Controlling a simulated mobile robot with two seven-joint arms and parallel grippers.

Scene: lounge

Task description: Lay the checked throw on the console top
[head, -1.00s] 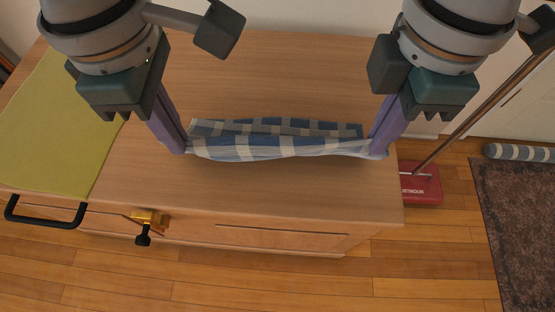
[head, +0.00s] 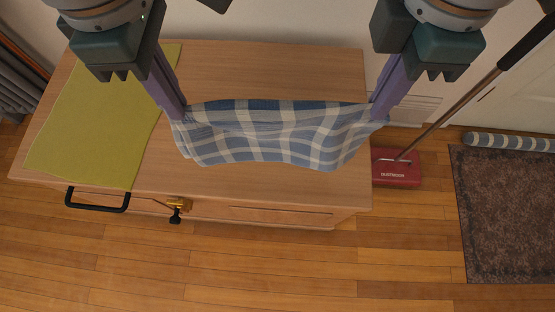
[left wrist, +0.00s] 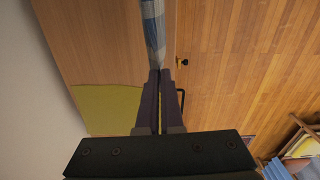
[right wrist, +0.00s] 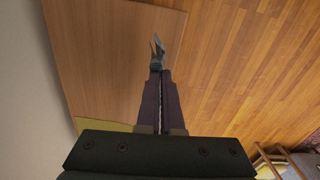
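The blue-and-white checked throw (head: 265,135) hangs stretched between my two grippers over the wooden console top (head: 270,65). Its near part drapes down toward the front of the console; whether its lower edge touches the top I cannot tell. My left gripper (head: 178,112) is shut on the throw's left corner. In the left wrist view the throw (left wrist: 153,30) runs away from the closed fingertips. My right gripper (head: 380,112) is shut on the right corner, slightly past the console's right edge. In the right wrist view a small bit of throw (right wrist: 157,50) shows at the closed fingertips.
A yellow-green cloth (head: 95,125) covers the console's left end. A black handle (head: 97,199) and a brass-coloured fitting (head: 178,206) are at its front. A red sweeper (head: 397,168) stands right of the console, near a dark rug (head: 510,210) and a rolled striped textile (head: 508,142).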

